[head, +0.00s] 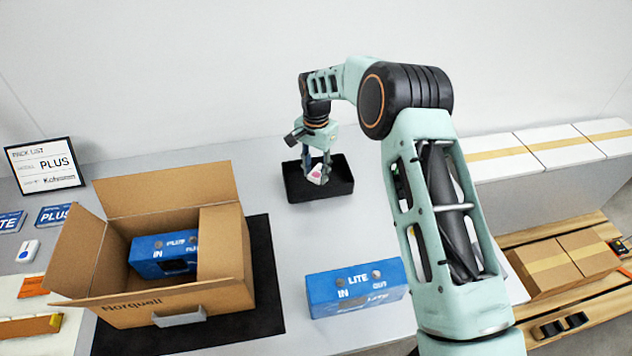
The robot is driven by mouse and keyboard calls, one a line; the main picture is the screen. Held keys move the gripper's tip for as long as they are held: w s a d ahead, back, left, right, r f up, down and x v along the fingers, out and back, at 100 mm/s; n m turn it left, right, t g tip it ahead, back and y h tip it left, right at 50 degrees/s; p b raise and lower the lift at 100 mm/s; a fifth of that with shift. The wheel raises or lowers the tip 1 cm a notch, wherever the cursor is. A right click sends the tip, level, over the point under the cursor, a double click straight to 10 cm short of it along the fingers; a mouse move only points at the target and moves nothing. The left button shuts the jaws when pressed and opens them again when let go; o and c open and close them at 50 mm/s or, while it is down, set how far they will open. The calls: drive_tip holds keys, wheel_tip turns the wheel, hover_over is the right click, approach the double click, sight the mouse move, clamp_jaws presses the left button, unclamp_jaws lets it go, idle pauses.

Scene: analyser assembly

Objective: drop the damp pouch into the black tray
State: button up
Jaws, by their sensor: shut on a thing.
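The black tray (340,188) stands on the grey table near the back, right of the cardboard box. My gripper (319,172) points down over the tray. It is shut on a small white pouch (315,176) with a pinkish mark. The pouch appears within the tray's outline, low between the fingers. I cannot tell whether it touches the tray floor. The fingers hide part of the pouch, and dampness cannot be made out.
An open cardboard box (134,313) on a black mat (265,290) holds a blue PLUS unit (150,262). A blue LITE unit (352,290) lies in front of the tray. A PACK LIST sign (45,166) stands at left. Closed cartons (560,150) are at right.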

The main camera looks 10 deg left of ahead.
drive_tip(key=o, duration=1.3)
wheel_tip(320, 180, up, 12)
